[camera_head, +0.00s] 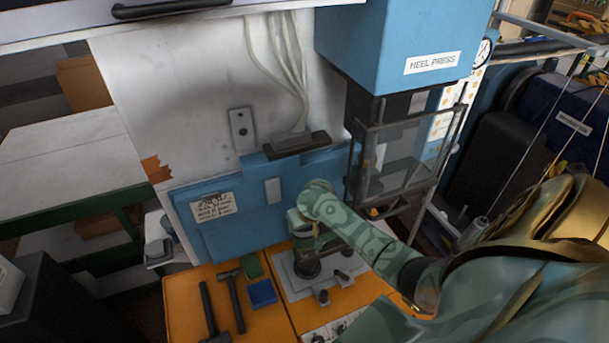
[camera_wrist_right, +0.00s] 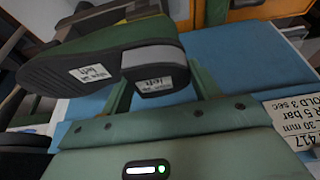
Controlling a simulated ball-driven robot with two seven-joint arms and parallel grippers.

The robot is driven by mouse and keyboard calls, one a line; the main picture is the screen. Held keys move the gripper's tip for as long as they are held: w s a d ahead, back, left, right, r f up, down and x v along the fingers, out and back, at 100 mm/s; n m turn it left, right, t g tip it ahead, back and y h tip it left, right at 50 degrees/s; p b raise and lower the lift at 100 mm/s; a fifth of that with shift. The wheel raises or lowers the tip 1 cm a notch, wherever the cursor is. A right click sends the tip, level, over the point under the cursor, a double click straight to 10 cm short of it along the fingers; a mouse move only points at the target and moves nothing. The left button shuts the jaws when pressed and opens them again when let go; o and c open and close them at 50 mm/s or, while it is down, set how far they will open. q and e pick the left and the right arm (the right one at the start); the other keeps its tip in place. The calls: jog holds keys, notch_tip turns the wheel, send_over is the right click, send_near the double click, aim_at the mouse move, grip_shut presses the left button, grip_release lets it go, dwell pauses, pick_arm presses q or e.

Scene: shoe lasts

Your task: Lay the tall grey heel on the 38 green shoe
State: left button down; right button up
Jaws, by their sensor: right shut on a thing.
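In the right wrist view a green shoe (camera_wrist_right: 120,45) shows with its dark sole (camera_wrist_right: 70,72) towards the camera and a white label on the sole. A grey heel (camera_wrist_right: 152,55) with a dark bottom and a white label sits at the shoe's rear end; I cannot tell whether it touches the shoe. My right gripper (camera_wrist_right: 160,88) is shut on the grey heel, one finger on each side. My left gripper is not in view.
The orange bench (camera_head: 185,297) carries hammers (camera_head: 235,303), a blue block (camera_head: 262,293), a green block (camera_head: 251,266) and a grey fixture plate (camera_head: 295,284). A blue panel (camera_head: 240,235) stands behind. The heel press (camera_head: 400,50) with its clear guard (camera_head: 405,155) rises beside my right arm.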

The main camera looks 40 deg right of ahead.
jog(key=shift+f, duration=0.2)
dwell(0.6)
jog(key=o, duration=1.1)
jog(key=p+v, duration=0.1)
jog(key=v, duration=0.3)
jog(key=shift+r+p, duration=0.3)
jog(key=shift+r, duration=0.1)
jog(key=v, duration=1.1)
jog(key=shift+s+a+r, duration=0.1)
jog(key=shift+s+r, duration=0.1)
jog(key=shift+f, duration=0.1)
